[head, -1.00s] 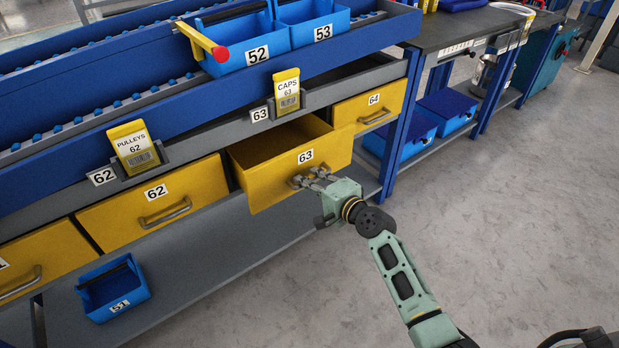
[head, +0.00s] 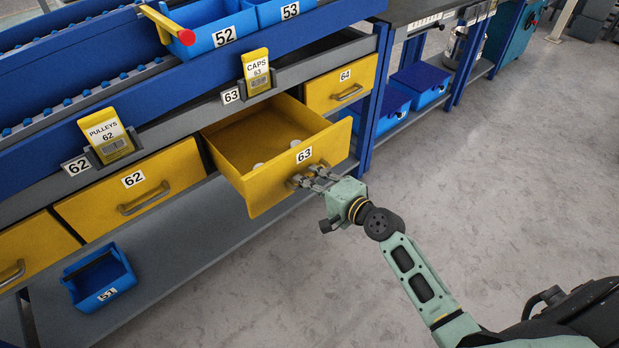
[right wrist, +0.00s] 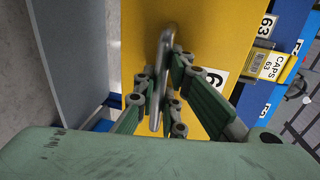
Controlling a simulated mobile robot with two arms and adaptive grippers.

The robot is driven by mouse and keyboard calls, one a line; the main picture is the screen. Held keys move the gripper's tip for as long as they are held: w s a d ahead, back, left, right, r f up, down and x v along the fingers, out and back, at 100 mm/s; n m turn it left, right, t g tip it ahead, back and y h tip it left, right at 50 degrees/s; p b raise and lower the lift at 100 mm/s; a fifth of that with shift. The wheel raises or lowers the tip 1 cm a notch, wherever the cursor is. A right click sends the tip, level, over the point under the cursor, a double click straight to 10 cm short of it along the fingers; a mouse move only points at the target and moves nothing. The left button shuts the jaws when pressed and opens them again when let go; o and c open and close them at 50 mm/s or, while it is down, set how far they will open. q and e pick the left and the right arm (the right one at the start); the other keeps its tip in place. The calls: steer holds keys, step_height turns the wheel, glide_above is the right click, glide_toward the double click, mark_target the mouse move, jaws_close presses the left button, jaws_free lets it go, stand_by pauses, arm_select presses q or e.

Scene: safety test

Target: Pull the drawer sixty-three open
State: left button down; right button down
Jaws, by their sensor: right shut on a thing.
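The yellow drawer sixty-three (head: 285,184) stands pulled well out of the bench in the head view. A few small white round things (head: 259,167) lie inside it. My right gripper (head: 305,179) is at its front, shut on the drawer's grey handle. In the right wrist view the fingers of my right gripper (right wrist: 158,98) close around the metal handle (right wrist: 161,70), and the yellow drawer front (right wrist: 190,30) fills the middle. The number label (right wrist: 212,82) shows partly behind a finger. My left gripper is not in view.
Shut drawers 62 (head: 130,190) and 64 (head: 340,88) flank it. A blue bin 51 (head: 100,278) sits on the grey lower shelf (head: 175,250). Blue bins and tag holders are above. The floor (head: 480,190) to the right is clear.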

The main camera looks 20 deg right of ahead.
steer(key=c, duration=2.1)
jaws_free()
steer(key=shift+s, duration=0.1)
steer(key=v, duration=1.2)
steer(key=shift+f, duration=0.1)
